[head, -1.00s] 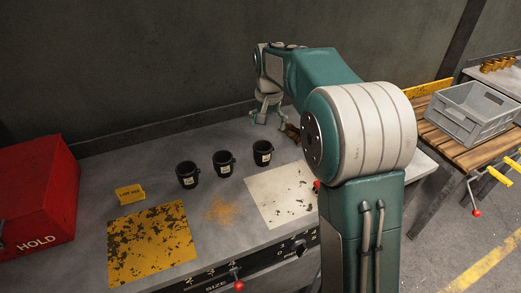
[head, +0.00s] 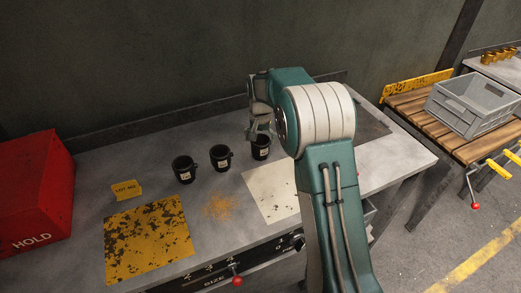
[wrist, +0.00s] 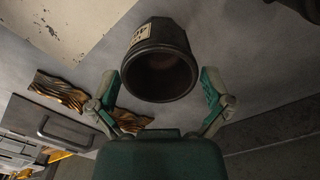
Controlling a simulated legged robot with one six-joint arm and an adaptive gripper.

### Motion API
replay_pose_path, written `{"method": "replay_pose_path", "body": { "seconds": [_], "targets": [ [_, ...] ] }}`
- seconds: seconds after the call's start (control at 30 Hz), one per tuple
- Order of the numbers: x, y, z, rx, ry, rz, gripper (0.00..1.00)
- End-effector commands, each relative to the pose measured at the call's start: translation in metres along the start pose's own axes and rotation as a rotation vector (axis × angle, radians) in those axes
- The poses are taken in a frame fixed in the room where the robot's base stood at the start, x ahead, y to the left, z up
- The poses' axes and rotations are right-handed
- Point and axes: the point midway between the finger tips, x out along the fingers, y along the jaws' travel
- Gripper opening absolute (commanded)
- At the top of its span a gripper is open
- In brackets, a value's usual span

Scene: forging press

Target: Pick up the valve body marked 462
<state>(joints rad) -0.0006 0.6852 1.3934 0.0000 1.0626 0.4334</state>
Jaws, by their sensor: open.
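Three black, cup-shaped valve bodies with pale labels stand upright in a row on the grey bench: left (head: 183,172), middle (head: 221,158) and right (head: 261,152). Their numbers are too small to read. A yellow card (head: 126,189) behind the yellow plate appears to read "LOT 462". My gripper (head: 260,133) is right above and at the right valve body. I see no clear finger contact.
A red HOLD box (head: 35,195) stands at the left. A worn yellow plate (head: 148,240) and a pale plate (head: 268,193) lie in front of the row. A grey crate (head: 470,105) sits on a slatted bench at the right. A wall closes off the back.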

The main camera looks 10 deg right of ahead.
Motion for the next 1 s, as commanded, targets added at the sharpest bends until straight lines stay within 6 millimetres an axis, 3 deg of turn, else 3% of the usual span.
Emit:
{"method": "replay_pose_path", "body": {
  "seconds": [0.13,0.4,0.47,0.57,0.6,0.87,1.0],
  "targets": [
    [0.019,0.0,0.0,0.0,-0.001,0.0,1.0],
    [0.022,0.0,0.0,0.0,0.0,0.0,1.0],
    [0.022,0.0,0.0,0.0,0.0,0.0,0.78],
    [0.022,0.0,0.0,0.0,0.0,0.0,0.33],
    [0.022,0.0,0.0,0.0,0.0,0.0,0.28],
    [0.021,0.0,0.0,0.0,0.001,-0.001,0.28],
    [0.01,-0.001,-0.001,0.0,0.004,-0.002,0.28]
  ]
}}
